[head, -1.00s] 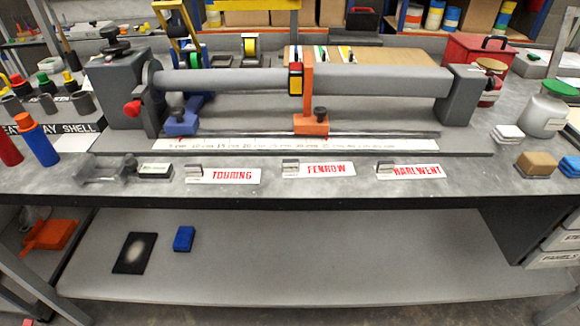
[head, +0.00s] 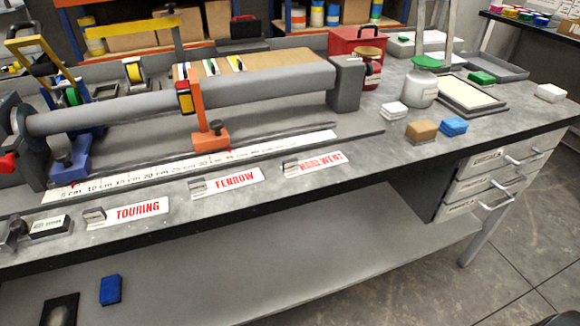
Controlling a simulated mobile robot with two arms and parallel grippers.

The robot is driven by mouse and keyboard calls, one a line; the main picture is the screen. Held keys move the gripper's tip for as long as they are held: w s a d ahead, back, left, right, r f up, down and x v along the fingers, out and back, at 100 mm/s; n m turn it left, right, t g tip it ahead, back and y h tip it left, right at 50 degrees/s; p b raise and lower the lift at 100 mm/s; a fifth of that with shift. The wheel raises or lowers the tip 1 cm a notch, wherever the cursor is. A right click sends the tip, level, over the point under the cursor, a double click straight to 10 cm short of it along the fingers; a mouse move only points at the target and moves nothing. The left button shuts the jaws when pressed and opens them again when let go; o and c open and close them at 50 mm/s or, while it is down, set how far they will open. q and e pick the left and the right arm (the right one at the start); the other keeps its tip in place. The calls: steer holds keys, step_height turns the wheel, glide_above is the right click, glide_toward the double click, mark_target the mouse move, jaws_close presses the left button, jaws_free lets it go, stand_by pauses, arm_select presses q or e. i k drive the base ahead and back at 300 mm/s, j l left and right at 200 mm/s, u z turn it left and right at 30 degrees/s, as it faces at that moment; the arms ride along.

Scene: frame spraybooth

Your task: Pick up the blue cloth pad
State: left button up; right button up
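A small blue pad (head: 454,126) with a cloth-like look lies on the bench top at the right, just right of a tan block (head: 421,131). A second blue block (head: 110,290), darker, lies on the lower shelf at the bottom left, near a black plate with a pale blotch (head: 61,310). I cannot tell its material. Neither of my grippers shows in the head view.
White pads (head: 394,111) and a grey jar with a green lid (head: 421,86) stand behind the blue pad. A shallow framed tray (head: 495,108) lies to its right. Drawers with handles (head: 505,160) sit below the bench edge. Floor is clear at the lower right.

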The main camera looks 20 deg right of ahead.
mark_target(454, 126)
steer(key=z, duration=1.6)
